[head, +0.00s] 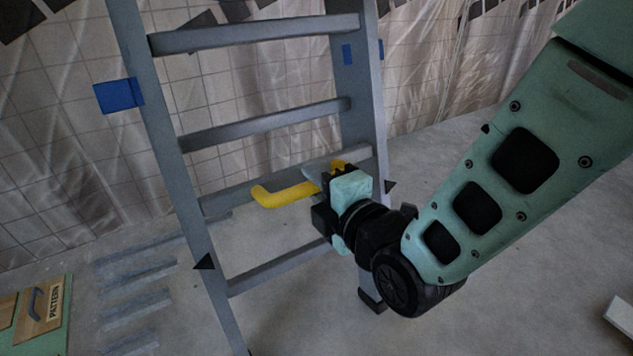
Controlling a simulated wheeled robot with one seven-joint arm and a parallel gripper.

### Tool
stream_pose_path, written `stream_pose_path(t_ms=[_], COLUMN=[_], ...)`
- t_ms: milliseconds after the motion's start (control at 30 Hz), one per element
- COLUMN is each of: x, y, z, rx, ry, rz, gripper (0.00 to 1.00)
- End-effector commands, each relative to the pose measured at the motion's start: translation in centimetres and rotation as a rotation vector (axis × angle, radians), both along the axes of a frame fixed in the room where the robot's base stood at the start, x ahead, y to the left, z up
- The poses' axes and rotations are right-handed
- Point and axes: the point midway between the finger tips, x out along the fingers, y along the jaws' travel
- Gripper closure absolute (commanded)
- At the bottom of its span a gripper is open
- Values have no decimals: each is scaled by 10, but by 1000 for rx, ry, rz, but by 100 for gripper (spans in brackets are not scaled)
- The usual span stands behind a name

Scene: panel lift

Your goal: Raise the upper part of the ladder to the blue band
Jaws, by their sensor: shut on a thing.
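The grey ladder (248,128) stands upright, leaning slightly in the picture, with several rungs. Blue bands (119,95) mark its left rail, and blue (347,54) also shows on its right rail. A yellow handle (283,195) sits at a lower crosspiece (236,192), below the blue bands. My gripper (318,192) is shut on the yellow handle near its right part, which the jaws partly hide. Black triangular pointers (205,263) show beside the left rail and near the right rail (390,186), lower than the blue bands.
A tiled wall (60,130) with translucent sheeting stands behind the ladder. A green-edged board with a wooden panel (42,308) lies at the lower left, beside greyish strips (135,285) on the floor. A pale block (618,315) lies at the right edge.

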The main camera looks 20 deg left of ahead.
Motion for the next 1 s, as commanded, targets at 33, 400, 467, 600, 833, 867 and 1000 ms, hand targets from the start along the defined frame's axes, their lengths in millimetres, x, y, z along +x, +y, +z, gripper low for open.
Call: stream_pose_path(t_ms=[33,400,467,600,833,867,1000], x=[3,23,26,34,45,46,50], y=[4,26,30,39,52,53,57], z=[22,125,143,183,233,238,255], rx=[18,26,27,26,25,26,25], ry=[-16,-22,-23,-23,-22,-21,-20], rz=[-1,-2,-1,-2,-2,-2,-2], gripper=[100,100,100,100,100,100,100])
